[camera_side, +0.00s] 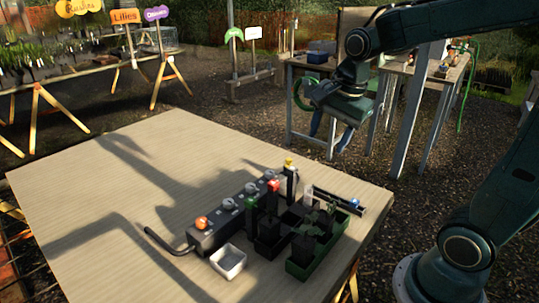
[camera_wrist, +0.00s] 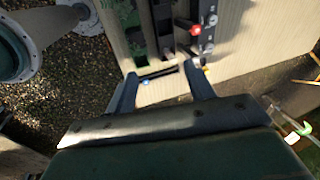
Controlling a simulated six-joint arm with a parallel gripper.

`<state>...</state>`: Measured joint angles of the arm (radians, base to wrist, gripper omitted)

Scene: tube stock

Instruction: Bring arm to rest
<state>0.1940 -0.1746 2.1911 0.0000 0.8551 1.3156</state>
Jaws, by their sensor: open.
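My gripper (camera_side: 322,128) hangs in the air beyond the far right edge of the wooden table, apart from everything on it. In the wrist view its two fingers (camera_wrist: 160,70) are spread with nothing held between them. On the table stand dark upright tubes with a green cap (camera_side: 251,203), a red cap (camera_side: 273,185) and a yellow cap (camera_side: 289,162). A blue-tipped piece (camera_side: 354,202) lies at a dark narrow holder near the right edge; its blue tip also shows in the wrist view (camera_wrist: 145,82).
A dark strip with round knobs (camera_side: 204,238) and a cable, a small white tray (camera_side: 229,262) and a green tray (camera_side: 300,272) with dark contents share the table (camera_side: 100,190). Its left half is clear. A workbench (camera_side: 300,63) stands behind my gripper.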

